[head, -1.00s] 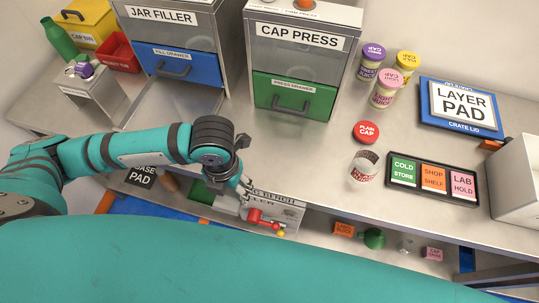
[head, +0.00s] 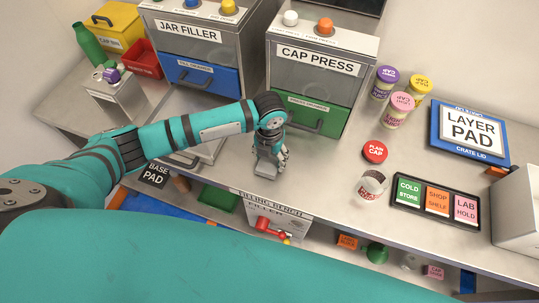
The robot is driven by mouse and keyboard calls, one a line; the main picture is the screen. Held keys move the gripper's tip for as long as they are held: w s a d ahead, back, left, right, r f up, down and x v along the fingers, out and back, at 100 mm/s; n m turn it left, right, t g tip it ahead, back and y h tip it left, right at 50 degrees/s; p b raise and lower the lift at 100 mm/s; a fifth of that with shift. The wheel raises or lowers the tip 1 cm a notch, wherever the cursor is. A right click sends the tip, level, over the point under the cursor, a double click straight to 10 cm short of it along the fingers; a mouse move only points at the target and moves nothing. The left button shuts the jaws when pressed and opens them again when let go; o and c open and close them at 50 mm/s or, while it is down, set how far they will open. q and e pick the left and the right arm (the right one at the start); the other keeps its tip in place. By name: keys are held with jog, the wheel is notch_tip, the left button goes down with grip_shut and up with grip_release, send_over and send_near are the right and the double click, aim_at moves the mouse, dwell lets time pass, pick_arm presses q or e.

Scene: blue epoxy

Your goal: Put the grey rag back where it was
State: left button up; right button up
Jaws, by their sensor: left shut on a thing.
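My left gripper (head: 270,157) is over the steel bench top, in front of the green press drawer of the cap press. It points down and is shut on a small grey piece (head: 265,171), which looks like the grey rag. The fingers and wrist hide part of it. I cannot tell whether it touches the bench top. No other grey rag shows. My right gripper is not in view.
The cap press (head: 318,64) and jar filler (head: 189,34) stand behind the arm. Bench around the gripper is clear.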

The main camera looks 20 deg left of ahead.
aim_at(269, 160)
pick_arm(q)
jog(key=shift+f, duration=0.3)
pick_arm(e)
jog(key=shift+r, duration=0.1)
pick_arm(q)
jog(key=shift+f, duration=0.15)
jog(key=o, duration=0.8)
jog(key=shift+c, duration=0.2)
jog(key=shift+o, duration=1.3)
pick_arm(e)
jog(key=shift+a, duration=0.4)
pick_arm(q)
jog(key=shift+r, duration=0.2)
notch_tip(269, 160, up, 12)
jog(key=b, duration=0.2)
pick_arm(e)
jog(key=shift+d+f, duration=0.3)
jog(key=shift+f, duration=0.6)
